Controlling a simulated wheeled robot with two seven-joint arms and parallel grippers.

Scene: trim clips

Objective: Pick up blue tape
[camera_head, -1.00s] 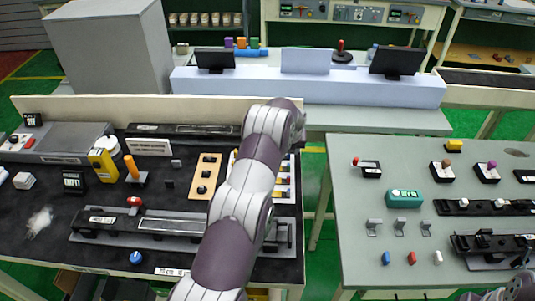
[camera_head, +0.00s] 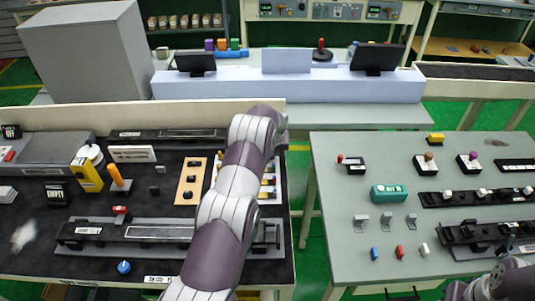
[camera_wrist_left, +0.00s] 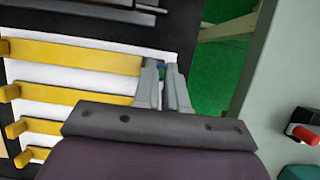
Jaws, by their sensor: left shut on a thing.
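My left gripper (camera_wrist_left: 162,85) shows in the left wrist view at the edge of a rack with yellow bars on a white panel (camera_wrist_left: 75,73). In the head view my left arm covers the gripper and part of the rack. A few coloured pieces on the rack (camera_head: 268,180) show just right of the arm. My right arm shows only at the bottom right corner; its gripper is out of view.
The dark left table (camera_head: 60,240) holds a yellow device (camera_head: 87,174), a long rail fixture (camera_head: 100,232) and a blue knob (camera_head: 124,267). A grey-green table (camera_head: 340,240) stands to the right across a green floor gap. A low wall (camera_head: 150,117) backs the left table.

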